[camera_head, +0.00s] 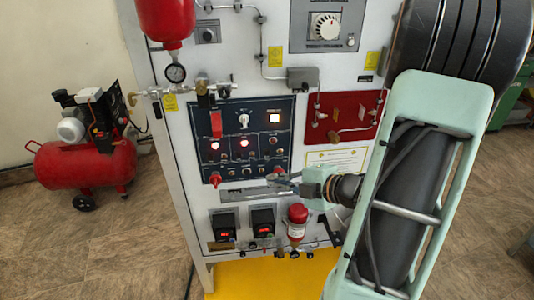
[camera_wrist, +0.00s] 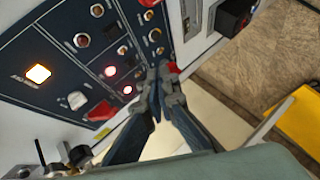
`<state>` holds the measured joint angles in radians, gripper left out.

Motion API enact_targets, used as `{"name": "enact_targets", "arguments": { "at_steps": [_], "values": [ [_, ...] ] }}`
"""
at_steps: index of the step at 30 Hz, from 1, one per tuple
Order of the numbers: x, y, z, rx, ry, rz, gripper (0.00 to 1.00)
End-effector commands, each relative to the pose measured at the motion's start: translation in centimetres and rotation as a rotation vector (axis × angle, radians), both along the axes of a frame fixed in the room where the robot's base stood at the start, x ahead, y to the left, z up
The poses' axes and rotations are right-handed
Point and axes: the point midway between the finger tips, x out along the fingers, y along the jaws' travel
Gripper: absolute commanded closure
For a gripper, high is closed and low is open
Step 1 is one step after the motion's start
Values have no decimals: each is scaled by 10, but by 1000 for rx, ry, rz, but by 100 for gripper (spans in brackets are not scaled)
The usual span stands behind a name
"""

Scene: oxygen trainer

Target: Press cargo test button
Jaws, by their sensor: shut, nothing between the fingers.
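The dark blue control panel (camera_head: 241,138) on the trainer's white front carries switches, small round buttons, two lit red lamps and a lit square lamp (camera_head: 274,118). Its labels are too small to read, so I cannot tell which button is the cargo test one. My gripper (camera_head: 272,186) is shut and empty, in front of the panel's lower right edge. In the wrist view, the panel (camera_wrist: 75,75) fills the upper left, and my gripper's closed fingertips (camera_wrist: 160,78) are near a row of small buttons (camera_wrist: 155,35). They hide part of that row; contact cannot be told.
A red-covered panel (camera_head: 348,112) is to the right of the blue panel. A red compressor (camera_head: 85,160) stands on the floor at left. A yellow mat (camera_head: 270,275) lies below.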

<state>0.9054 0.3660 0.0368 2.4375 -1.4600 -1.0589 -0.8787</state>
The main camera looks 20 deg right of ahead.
Motion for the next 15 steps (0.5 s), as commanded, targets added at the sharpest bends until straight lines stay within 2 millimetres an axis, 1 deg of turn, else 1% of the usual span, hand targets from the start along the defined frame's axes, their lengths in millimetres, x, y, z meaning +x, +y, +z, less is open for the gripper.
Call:
{"name": "enact_targets", "arguments": {
  "at_steps": [5, 15],
  "values": [
    [19, -4, 1, -1, -2, 4, 100],
    [64, -18, 0, -1, -1, 2, 100]
  ]
}}
